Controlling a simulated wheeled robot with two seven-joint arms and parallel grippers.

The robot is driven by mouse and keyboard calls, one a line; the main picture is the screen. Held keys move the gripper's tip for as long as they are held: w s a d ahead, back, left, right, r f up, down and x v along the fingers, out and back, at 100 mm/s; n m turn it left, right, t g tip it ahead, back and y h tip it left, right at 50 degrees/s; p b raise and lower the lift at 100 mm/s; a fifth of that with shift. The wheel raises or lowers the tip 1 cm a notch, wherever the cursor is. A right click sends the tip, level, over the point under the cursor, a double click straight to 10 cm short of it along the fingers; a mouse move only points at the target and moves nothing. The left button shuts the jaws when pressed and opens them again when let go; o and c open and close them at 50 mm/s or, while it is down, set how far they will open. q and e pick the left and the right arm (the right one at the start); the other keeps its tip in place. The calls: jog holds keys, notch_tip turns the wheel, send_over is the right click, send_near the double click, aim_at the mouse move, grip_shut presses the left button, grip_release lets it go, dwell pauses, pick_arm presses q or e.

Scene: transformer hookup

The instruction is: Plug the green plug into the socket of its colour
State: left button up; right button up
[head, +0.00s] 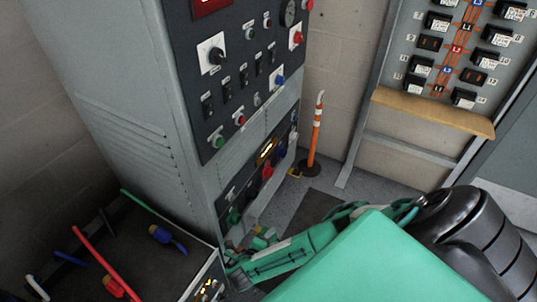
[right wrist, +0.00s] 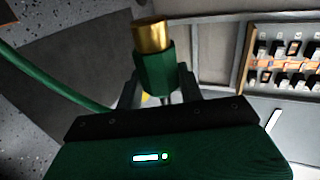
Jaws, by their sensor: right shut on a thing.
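The green plug (right wrist: 154,78), with a brass tip (right wrist: 150,37), is held between the fingers of my right gripper (right wrist: 155,95) in the right wrist view. A green cable (right wrist: 55,80) shows at left there. In the head view my right gripper (head: 236,262) is low in front of the grey cabinet, just below its lower panel. The green socket (head: 234,216) is at the lower left of that panel, a little above the gripper. The plug is hard to make out in the head view. My left gripper is not in view.
The lower panel also carries a red fitting (head: 267,171). A dark-topped box (head: 140,262) at lower left bears a blue plug (head: 160,233), a red plug (head: 113,287) and cables. An orange-and-white post (head: 316,135) stands right of the cabinet. A labelled board (head: 410,40) is at upper right.

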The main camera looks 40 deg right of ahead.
jog(key=shift+r, duration=0.15)
jog(key=shift+a+r+p, duration=0.1)
jog(key=shift+p, duration=0.55)
jog(key=shift+w+a, duration=0.35)
jog(key=shift+w, duration=0.45)
jog(key=shift+w+a, duration=0.25)
jog(key=shift+w, duration=0.4)
jog(key=shift+w+a, duration=0.25)
jog(key=shift+w, duration=0.35)
jog(key=shift+w+a, duration=0.25)
jog(key=shift+w, duration=0.4)
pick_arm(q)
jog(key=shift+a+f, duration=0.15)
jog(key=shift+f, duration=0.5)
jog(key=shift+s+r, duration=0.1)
pick_arm(e)
jog(key=shift+w, duration=0.1)
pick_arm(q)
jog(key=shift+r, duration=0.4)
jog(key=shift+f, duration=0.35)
pick_arm(e)
jog(key=shift+w+a, duration=0.35)
jog(key=shift+w, duration=0.45)
jog(key=shift+w+a, duration=0.3)
jog(key=shift+w, duration=0.45)
jog(key=o, duration=1)
